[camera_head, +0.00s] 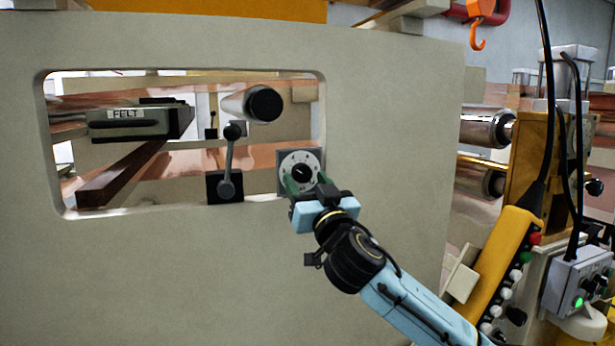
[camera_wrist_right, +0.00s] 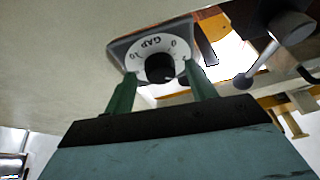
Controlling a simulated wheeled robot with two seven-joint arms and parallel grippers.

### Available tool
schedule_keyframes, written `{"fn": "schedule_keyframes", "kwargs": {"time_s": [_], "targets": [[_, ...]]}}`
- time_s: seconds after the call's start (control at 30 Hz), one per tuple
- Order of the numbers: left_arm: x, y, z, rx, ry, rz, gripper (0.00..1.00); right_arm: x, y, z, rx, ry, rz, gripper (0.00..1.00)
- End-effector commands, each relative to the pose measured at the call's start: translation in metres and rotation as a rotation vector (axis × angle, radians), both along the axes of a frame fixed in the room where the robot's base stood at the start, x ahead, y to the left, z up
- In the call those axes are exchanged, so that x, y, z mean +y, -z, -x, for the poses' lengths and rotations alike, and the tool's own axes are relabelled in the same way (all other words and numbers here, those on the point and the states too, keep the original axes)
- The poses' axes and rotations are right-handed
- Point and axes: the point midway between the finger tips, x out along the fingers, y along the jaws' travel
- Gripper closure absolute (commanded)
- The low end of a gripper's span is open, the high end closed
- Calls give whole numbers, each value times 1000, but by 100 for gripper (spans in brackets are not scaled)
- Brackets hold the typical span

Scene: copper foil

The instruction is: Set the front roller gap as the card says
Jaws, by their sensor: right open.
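The gap dial (camera_head: 301,168) is a white round scale with a black knob on a grey square plate, at the lower right corner of the window in the machine's side panel. In the right wrist view the dial (camera_wrist_right: 155,58) reads "GAP" with 0 and 10 visible, and its black knob (camera_wrist_right: 159,68) sits between my fingers. My right gripper (camera_head: 306,186) is open, its green fingers on either side of the knob; I cannot tell whether they touch it. No card is recognisable. My left gripper is not in view.
A black-knobbed lever (camera_head: 229,165) stands left of the dial, below a roller end (camera_head: 262,104). A block labelled FELT (camera_head: 128,119) is farther left. A yellow button pendant (camera_head: 500,262) and a grey control box (camera_head: 575,280) hang at the right, with cables.

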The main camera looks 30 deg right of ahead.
Motion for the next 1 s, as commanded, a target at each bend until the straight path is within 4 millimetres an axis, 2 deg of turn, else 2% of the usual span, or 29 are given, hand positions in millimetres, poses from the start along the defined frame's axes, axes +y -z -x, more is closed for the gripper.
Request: {"fn": "schedule_keyframes", "kwargs": {"time_s": [0.3, 0.67, 1.0], "targets": [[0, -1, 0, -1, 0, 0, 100, 0, -1, -3, 0, -1, -1, 44], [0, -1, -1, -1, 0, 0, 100, 0, -1, -2, 0, 0, -1, 88], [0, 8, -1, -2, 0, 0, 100, 1, 1, -3, -16, -2, -63, 88]]}}
